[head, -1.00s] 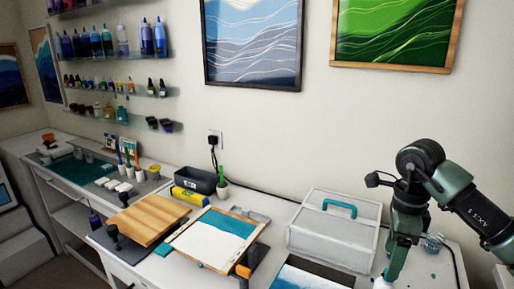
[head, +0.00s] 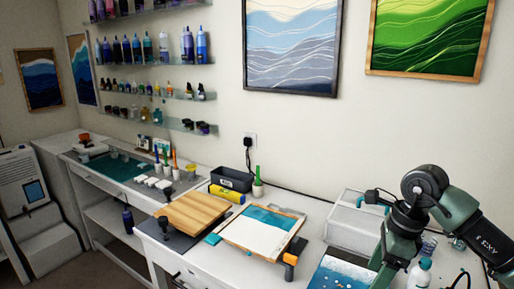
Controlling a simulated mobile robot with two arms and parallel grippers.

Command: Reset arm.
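My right arm comes in from the right. Its gripper end (head: 384,277) points down at the bottom edge of the head view, and its fingertips are cut off or hidden, so I cannot tell whether it is open. A white bottle with a teal cap (head: 420,274) stands upright just right of it. A panel with blue and white patches (head: 342,276) lies to its left, partly cut off by the frame. My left gripper is not in view.
A white case with a teal handle (head: 345,230) sits behind my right arm. A framed blue-and-white board (head: 255,236) and a wooden board (head: 192,214) lie further left. A grey bin (head: 231,178) stands near the wall. Shelves hold several bottles.

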